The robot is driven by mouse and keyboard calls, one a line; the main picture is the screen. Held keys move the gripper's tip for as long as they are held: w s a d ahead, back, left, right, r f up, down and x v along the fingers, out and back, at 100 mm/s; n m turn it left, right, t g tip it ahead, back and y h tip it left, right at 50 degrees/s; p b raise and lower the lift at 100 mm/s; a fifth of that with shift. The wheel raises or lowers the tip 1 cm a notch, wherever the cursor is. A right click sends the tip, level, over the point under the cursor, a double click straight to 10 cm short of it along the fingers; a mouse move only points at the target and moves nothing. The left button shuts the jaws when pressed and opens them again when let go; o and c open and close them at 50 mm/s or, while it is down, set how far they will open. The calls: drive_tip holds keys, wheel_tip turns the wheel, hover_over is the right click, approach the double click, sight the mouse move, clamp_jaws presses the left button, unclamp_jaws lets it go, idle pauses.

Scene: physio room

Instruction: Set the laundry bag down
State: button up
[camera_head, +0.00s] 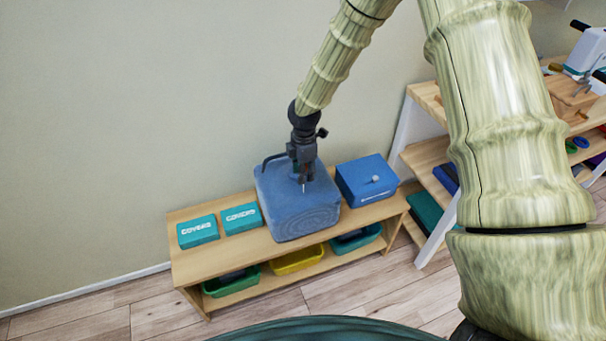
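The laundry bag appears to be the large blue, soft-edged block (298,215) at the middle of the wooden bench. It is at the bench top, between teal boxes on its left and a blue box on its right. I cannot tell whether its underside fully touches the wood. My gripper (303,182) points down at the top of the bag, over its upper middle. The fingers are small and dark here, so whether they are shut on the bag is unclear. My wrist and gripper hide part of the bag's top and back edge.
Two teal boxes (198,231) labelled "COVERS" stand at the bench's (235,248) left. Green (231,283), yellow (297,260) and teal bins fill the lower shelf. A wooden rack (432,158) stands further right.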

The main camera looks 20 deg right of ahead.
drive_tip(key=r+b, duration=0.1)
drive_tip(key=r, duration=0.9)
drive_tip(key=shift+s+r, duration=0.2)
